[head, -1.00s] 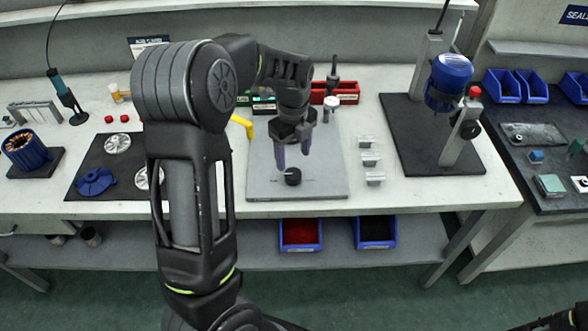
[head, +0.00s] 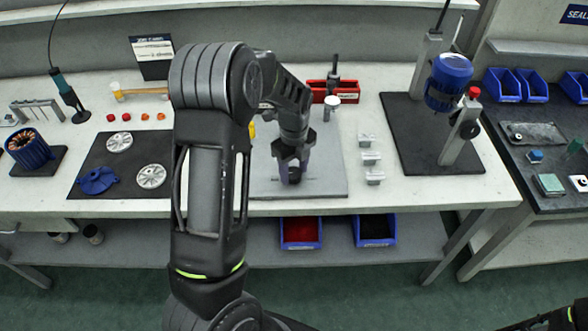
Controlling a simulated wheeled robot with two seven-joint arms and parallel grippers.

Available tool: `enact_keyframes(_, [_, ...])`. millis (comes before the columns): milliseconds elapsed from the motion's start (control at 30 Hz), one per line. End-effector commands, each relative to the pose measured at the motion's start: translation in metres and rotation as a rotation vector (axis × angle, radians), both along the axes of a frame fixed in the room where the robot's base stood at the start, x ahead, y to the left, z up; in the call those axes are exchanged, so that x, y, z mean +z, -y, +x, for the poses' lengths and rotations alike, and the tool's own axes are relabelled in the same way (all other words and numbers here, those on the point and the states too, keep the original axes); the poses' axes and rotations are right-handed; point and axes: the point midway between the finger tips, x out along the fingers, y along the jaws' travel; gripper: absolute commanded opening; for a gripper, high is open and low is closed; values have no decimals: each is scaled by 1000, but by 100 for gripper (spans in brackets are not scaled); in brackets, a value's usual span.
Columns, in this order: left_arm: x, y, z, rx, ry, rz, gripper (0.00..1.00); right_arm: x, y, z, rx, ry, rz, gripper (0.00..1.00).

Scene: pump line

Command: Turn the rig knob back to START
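A small black round knob (head: 293,180) sits on the grey plate (head: 328,180) at the middle of the bench, with a thin pale line marked beside it. My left gripper (head: 293,173) points down over the plate, its fingers low at either side of the knob and hiding most of it. I cannot tell whether the fingers press on the knob or stand just clear of it. No START label is readable. My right gripper is out of view; only a dark part of my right arm shows at the bottom right corner.
A press stand with a blue motor (head: 449,80) is at right. Several metal blocks (head: 371,158) line the plate's right side. A red bin (head: 345,90) stands behind. At left lie a dark mat (head: 88,160) with blue and silver parts and a mallet (head: 118,92).

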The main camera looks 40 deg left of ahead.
Motion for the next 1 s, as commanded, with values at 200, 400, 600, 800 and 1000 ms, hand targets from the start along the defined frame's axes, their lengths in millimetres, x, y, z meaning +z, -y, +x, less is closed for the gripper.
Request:
enact_keyframes(200, [0, 0, 0, 0, 0, 0, 31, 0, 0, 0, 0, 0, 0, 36])
enact_keyframes(400, [0, 0, 0, 0, 1, 0, 14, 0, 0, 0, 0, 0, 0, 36])
enact_keyframes(600, [1, 0, 0, 0, 1, 0, 2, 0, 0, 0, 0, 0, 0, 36])
enact_keyframes(800, [0, 0, 1, 13, 1, 0, 2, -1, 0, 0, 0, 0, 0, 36])
enact_keyframes(1000, [0, 0, 1, 69, 2, -1, 2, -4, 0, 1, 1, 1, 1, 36])
